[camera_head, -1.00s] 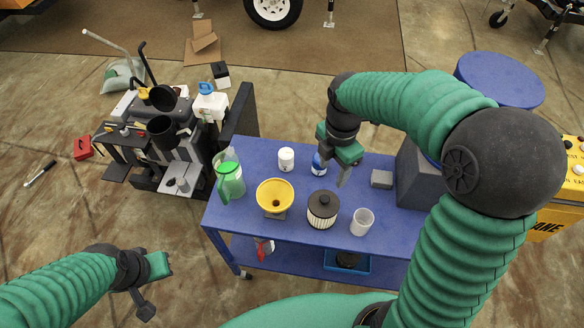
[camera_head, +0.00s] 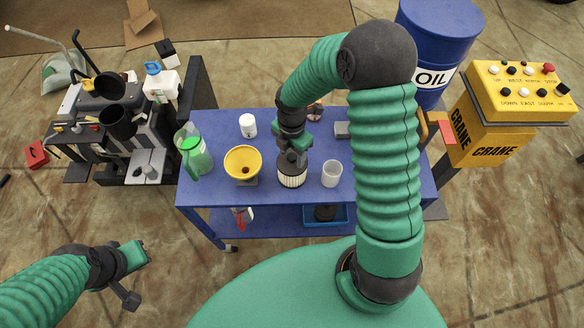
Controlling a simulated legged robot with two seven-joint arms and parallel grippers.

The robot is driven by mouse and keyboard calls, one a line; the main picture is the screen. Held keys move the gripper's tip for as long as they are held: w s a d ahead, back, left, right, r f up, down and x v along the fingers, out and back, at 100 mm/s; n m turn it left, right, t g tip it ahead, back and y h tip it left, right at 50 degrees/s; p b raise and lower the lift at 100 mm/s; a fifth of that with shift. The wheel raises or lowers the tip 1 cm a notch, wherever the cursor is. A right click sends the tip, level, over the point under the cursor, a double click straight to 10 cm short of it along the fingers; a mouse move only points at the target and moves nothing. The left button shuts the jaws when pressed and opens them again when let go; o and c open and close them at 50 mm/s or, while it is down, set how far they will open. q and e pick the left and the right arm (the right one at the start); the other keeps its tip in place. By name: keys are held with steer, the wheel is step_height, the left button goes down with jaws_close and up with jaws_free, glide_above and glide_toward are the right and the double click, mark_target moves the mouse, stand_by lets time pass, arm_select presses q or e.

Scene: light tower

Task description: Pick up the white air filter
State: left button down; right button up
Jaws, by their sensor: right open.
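The white air filter (camera_head: 292,179) stands upright on the blue cart, its pleated white side showing below a dark top. My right gripper (camera_head: 292,158) is directly over it, pointing down, with its jaws open at the filter's top. The gripper hides most of the dark top, and I cannot tell whether it touches it. My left gripper (camera_head: 138,279) is at the lower left, away from the cart, open and empty.
On the blue cart (camera_head: 215,191), a yellow funnel (camera_head: 243,162) stands left of the filter and a clear cup (camera_head: 332,174) right. A green jug (camera_head: 194,155), a white jar (camera_head: 248,125) and a grey box (camera_head: 342,130) are also there. An oil drum (camera_head: 433,50) stands behind right.

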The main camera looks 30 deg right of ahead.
steer(key=shift+w+f, duration=0.15)
steer(key=shift+f, duration=0.15)
steer(key=shift+c, duration=0.3)
steer(key=shift+d, duration=0.15)
steer(key=c, duration=0.7)
jaws_close()
steer(key=shift+r, duration=0.1)
